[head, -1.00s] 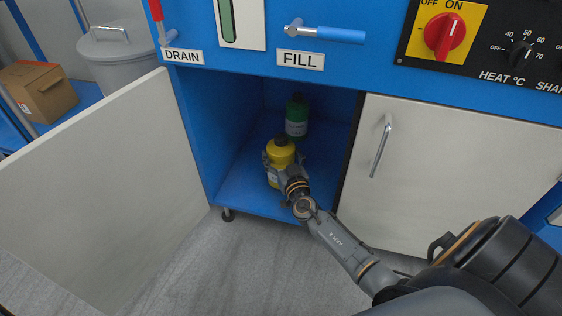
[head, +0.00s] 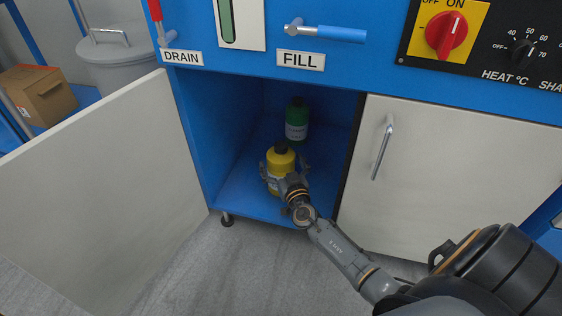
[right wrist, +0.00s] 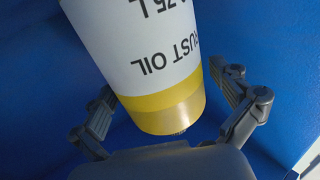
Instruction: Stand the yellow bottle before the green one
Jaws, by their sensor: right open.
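The yellow bottle (head: 281,161) stands upright on the floor of the open blue cabinet, in front of the green bottle (head: 297,122). It has a dark cap and a white label. In the right wrist view the yellow bottle (right wrist: 165,108) shows its label upside down. My right gripper (head: 283,180) is open, with its fingers on either side of the yellow bottle; in the right wrist view a gap shows beside the fingers. The green bottle stands farther back and is partly shaded. My left gripper is not in view.
The blue cabinet floor (head: 240,193) is clear to the left of the bottles. The left cabinet door (head: 95,190) stands open. The right door (head: 440,175) is shut and has a metal handle (head: 381,147). Valve levers and a control panel sit above.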

